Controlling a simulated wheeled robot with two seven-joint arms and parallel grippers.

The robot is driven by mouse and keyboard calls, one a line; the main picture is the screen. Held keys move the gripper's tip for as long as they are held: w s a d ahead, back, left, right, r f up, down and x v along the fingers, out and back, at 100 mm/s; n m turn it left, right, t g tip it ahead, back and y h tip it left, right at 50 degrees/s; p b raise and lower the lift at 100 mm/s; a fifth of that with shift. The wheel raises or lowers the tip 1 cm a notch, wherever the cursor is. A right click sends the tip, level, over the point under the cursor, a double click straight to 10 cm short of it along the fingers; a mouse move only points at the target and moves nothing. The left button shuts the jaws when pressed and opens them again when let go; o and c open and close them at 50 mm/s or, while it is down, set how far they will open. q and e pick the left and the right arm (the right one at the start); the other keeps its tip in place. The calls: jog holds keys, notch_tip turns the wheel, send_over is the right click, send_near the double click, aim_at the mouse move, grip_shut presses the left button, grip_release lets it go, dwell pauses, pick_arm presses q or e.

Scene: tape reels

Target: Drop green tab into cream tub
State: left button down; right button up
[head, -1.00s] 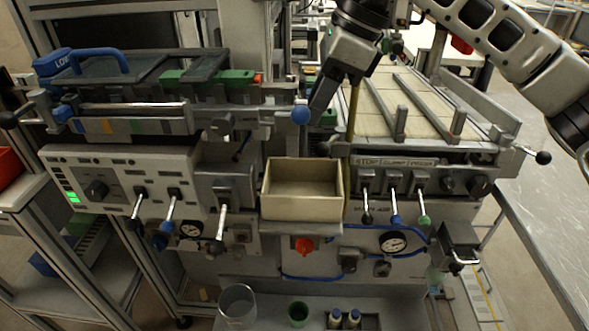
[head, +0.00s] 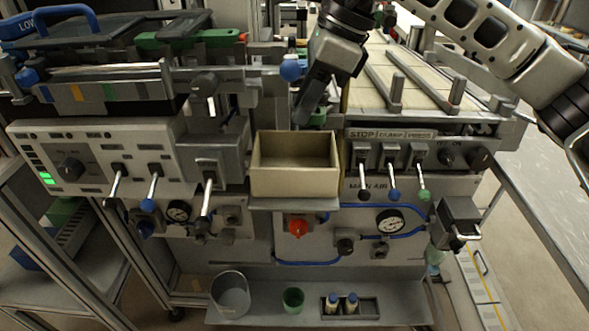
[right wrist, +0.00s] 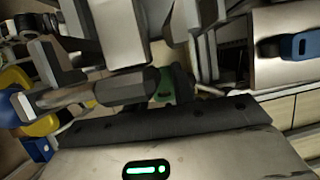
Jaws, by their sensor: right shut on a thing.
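The cream tub (head: 294,182) is an open rectangular box on a small ledge at the middle of the machine front, and it looks empty. My right gripper (head: 302,116) points down just behind the tub's back rim, above it in the picture. It is shut on the green tab, which shows only as a small green patch (right wrist: 164,86) between the dark fingers in the right wrist view. The rest of the tab is hidden. My left gripper is not in view.
A blue ball knob (head: 291,70) is close left of my right gripper. Levers (head: 393,180) and a gauge (head: 389,220) are right of the tub. A clear cup (head: 230,294) and a green cup (head: 293,299) stand on the lower shelf.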

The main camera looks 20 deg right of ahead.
jog(key=o, duration=1)
jog(key=shift+r, duration=0.1)
jog(key=v, duration=1.6)
jog(key=shift+p, duration=0.45)
